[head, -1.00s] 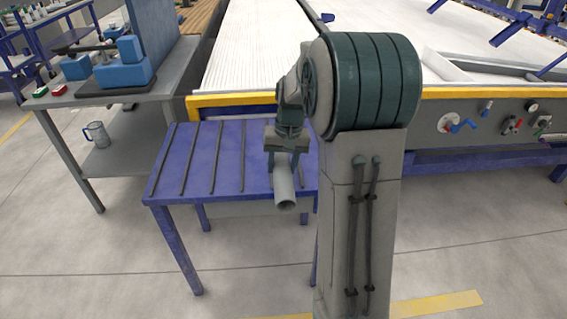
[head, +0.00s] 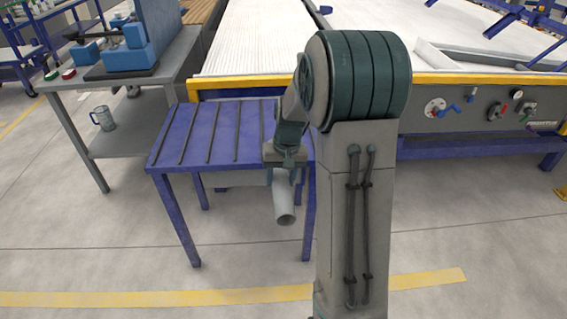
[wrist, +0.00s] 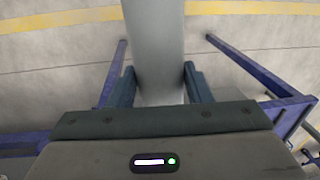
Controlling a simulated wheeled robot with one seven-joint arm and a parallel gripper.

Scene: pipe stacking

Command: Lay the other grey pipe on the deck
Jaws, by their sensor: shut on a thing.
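My gripper (head: 284,178) is shut on a grey pipe (head: 284,205). In the head view the pipe hangs tilted at the blue table's front right edge, its open round end toward me. In the wrist view the pipe (wrist: 155,40) runs up between the two dark fingers of my gripper (wrist: 160,84). The pipe's far end is hidden by my gripper. A wide white ribbed surface, perhaps the deck (head: 262,40), lies behind the table beyond a yellow rail. I cannot make out a second grey pipe.
A blue table (head: 188,140) with dark ribs stands in front of the yellow rail (head: 235,88). A grey bench (head: 165,72) with blue equipment and a lower-shelf mug (head: 103,118) is at left. Open floor lies in front.

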